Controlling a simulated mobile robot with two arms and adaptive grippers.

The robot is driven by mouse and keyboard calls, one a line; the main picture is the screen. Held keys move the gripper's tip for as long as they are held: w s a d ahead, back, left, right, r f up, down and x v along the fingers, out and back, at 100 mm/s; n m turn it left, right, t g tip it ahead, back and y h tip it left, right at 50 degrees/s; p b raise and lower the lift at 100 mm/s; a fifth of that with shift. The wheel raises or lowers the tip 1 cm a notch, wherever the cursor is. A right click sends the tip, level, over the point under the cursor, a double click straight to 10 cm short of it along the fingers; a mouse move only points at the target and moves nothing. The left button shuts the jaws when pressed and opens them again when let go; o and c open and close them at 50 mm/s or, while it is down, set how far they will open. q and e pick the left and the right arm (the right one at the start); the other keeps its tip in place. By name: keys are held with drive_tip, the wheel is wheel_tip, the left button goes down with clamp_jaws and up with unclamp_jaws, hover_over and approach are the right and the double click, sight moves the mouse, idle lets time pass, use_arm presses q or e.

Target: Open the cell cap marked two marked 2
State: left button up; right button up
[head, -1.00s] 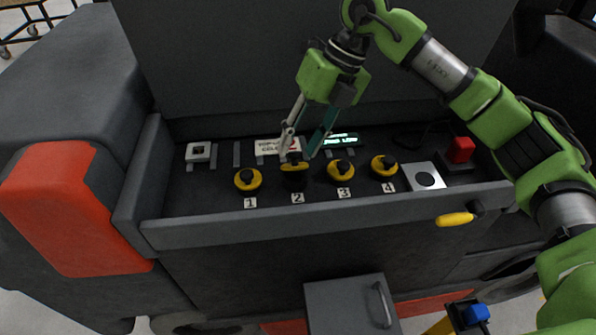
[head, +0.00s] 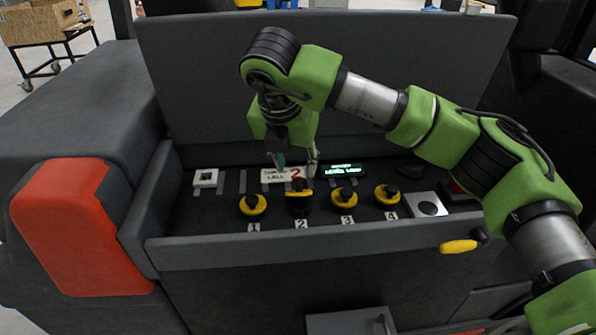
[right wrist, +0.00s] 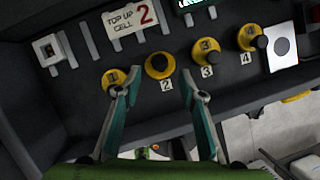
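A row of yellow cell caps with black knobs runs along the dark panel, above labels 1 to 4. The cap marked 2 (head: 299,192) looks different from its neighbours: its yellow part stands tilted up, with a dark round part below it. In the right wrist view cap 2 (right wrist: 159,65) shows as a yellow ring around a dark centre. My right gripper (head: 296,174) is open and empty, just above and behind cap 2. In the right wrist view its fingers (right wrist: 157,80) are spread either side of cap 2, apparently not touching it. My left gripper is out of view.
Cap 1 (head: 253,206) and cap 3 (head: 344,197) stand close on either side; cap 4 (head: 387,194) is further right. A sign reading "TOP UP CELL 2" (head: 275,175) and a lit display (head: 344,170) stand behind. A raised front lip (head: 320,244) borders the panel.

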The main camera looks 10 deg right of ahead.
sight(299, 186)
drive_tip(key=p+x, duration=0.1)
drive_tip(key=x, duration=0.4)
drive_tip(key=shift+w+f, duration=0.2)
drive_tip(key=shift+f, duration=0.15)
clamp_jaws()
